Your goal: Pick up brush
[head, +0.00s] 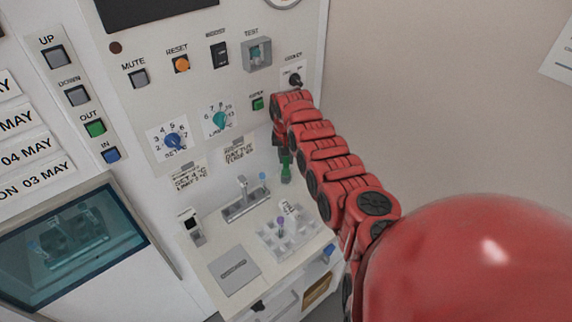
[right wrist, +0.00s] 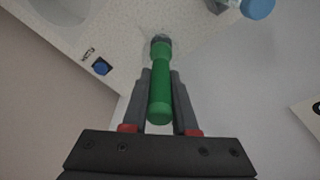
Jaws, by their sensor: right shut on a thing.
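The brush (right wrist: 160,95) has a green handle and a greyish far end in the right wrist view. Its handle lies between the two dark fingers of my right gripper (right wrist: 161,78), which is shut on it. In the head view the green brush (head: 286,168) hangs below the red right arm, above the white work surface, close to the wall panel. The far end of the brush is near a pale speckled surface, and I cannot tell whether it touches. My left gripper is not in view.
A tray with compartments (head: 270,240) holds small items below the brush. A metal fixture (head: 242,205) stands left of it. The wall panel carries knobs, including a teal dial (head: 219,120), and buttons. A window (head: 65,245) is at the lower left.

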